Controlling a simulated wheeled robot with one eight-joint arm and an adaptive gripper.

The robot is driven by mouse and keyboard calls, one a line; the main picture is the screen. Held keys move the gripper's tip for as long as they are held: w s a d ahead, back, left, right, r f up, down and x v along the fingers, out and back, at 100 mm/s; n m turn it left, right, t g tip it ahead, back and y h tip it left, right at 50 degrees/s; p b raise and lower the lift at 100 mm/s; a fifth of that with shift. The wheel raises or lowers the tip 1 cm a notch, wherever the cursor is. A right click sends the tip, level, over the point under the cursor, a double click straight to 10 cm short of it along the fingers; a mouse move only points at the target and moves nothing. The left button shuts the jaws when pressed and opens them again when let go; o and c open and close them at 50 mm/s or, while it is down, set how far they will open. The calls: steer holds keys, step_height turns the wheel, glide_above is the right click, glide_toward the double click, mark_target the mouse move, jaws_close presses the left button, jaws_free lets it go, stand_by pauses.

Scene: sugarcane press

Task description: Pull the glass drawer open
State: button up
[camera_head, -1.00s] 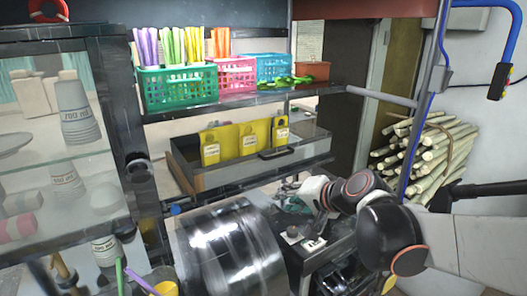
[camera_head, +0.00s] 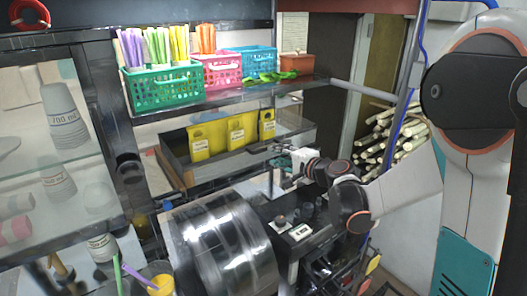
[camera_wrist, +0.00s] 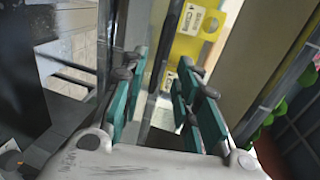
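The glass drawer (camera_head: 222,168) is a shallow grey-framed tray under the basket shelf, with yellow tags (camera_head: 236,131) standing inside. Its dark handle (camera_head: 258,149) is on the front near the right end. My gripper (camera_head: 283,163) is at that right end, close beside the handle; whether it touches is unclear. In the wrist view, my gripper's teal-padded fingers (camera_wrist: 163,92) are spread apart, with clear glass and a yellow tag (camera_wrist: 203,28) showing beyond them. I cannot make out the handle between the fingers there.
A shiny metal drum (camera_head: 222,245) stands below the drawer, with a dark machine top (camera_head: 290,215) beside it. A glass cabinet with cups is at left. Cane stalks (camera_head: 395,135) are stacked at right.

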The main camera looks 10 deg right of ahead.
mark_target(265, 150)
steer(key=x, duration=0.8)
steer(key=shift+w+a+b, duration=0.15)
steer(key=shift+w+b, duration=0.15)
steer(key=shift+c, duration=0.6)
jaws_close()
